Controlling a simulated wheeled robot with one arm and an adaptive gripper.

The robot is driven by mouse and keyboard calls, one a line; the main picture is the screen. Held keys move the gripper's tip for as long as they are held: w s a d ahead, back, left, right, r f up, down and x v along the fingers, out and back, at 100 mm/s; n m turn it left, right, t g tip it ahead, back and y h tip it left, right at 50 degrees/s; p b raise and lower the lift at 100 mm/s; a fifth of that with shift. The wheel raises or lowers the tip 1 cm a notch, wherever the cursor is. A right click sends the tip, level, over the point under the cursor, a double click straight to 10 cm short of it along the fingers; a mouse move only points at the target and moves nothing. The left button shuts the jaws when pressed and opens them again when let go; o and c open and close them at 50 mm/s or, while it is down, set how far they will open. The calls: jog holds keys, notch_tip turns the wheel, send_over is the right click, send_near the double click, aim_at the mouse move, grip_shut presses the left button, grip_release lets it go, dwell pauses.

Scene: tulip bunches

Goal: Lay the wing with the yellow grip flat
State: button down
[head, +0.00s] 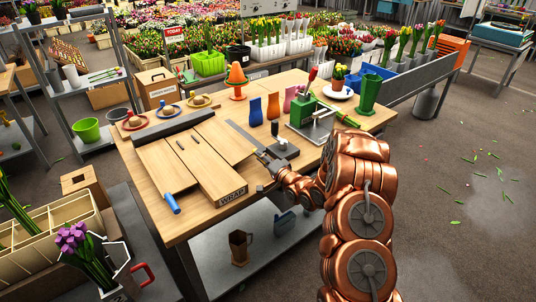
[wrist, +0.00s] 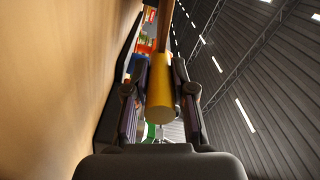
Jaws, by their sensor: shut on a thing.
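My gripper (head: 264,156) is low over the table, at the right side of the board marked WRAP (head: 219,171). In the wrist view, my gripper's fingers (wrist: 160,98) are shut on the yellow grip (wrist: 160,100), a round bar between them. In the head view, the yellow grip cannot be made out at the fingers. A pale wooden wing (head: 229,141) shows right of the board; its tilt is hard to tell. The wing with the blue grip (head: 172,203) lies on the left. A broad wooden face (wrist: 50,80) fills the wrist view's left side.
A grey bar (head: 174,126) lies behind the board. A dark block (head: 282,148) sits close by.

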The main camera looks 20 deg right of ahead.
jog(key=shift+f, duration=0.25)
dwell(0.3)
jog(key=c, duration=1)
grip_release()
jog(key=shift+o, duration=0.2)
jog(key=v, duration=1.2)
jog(key=shift+c, duration=0.5)
